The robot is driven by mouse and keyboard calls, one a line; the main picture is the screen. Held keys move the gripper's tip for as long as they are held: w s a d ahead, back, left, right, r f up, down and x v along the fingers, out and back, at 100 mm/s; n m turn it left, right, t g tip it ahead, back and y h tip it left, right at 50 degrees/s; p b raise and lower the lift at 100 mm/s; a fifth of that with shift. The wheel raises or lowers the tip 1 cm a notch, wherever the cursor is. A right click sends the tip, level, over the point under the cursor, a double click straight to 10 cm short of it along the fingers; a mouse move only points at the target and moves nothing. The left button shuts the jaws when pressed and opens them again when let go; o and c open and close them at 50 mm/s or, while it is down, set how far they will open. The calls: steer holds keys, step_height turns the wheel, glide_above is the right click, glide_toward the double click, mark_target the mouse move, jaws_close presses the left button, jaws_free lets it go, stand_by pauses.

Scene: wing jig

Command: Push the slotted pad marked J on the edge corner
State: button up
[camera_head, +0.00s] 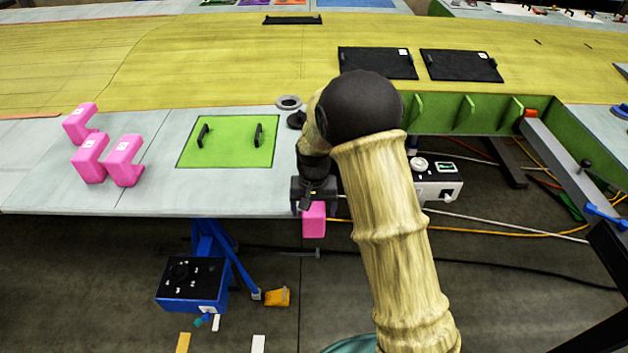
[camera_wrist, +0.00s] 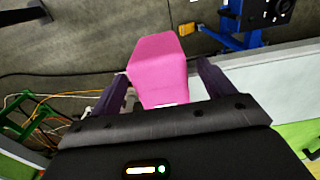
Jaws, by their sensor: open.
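A pink slotted pad (camera_head: 314,221) is at the front right corner of the grey table edge (camera_head: 250,205), just below my gripper (camera_head: 314,199). In the wrist view the pink pad (camera_wrist: 157,62) stands between the two dark fingers of my gripper (camera_wrist: 160,85), which are open. Gaps show beside the pad. The pad's slot and any letter on it are hidden, so I cannot tell how far it sits on the edge. Three more pink pads, one at the back (camera_head: 80,123) and two in front (camera_head: 90,158) (camera_head: 124,160), lie at the table's left, their labels too small to read.
A green mat with two black handles (camera_head: 228,150) lies on the table left of my gripper. A white box (camera_head: 438,182) and cables are right of my arm. A blue stand with a dark box (camera_head: 192,283) is below the table. Open floor lies in front.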

step_height(320, 180, up, 13)
steer(key=b, duration=0.2)
steer(key=shift+s+d, duration=0.15)
stand_by(0.7)
steer(key=s+d+f+t, duration=0.1)
steer(key=s+d+f, duration=0.1)
steer(key=s+d, duration=0.4)
steer(key=s+d+f+t, duration=0.1)
steer(key=s+d+f, duration=0.2)
steer(key=s+d, duration=0.4)
steer(key=s, duration=0.6)
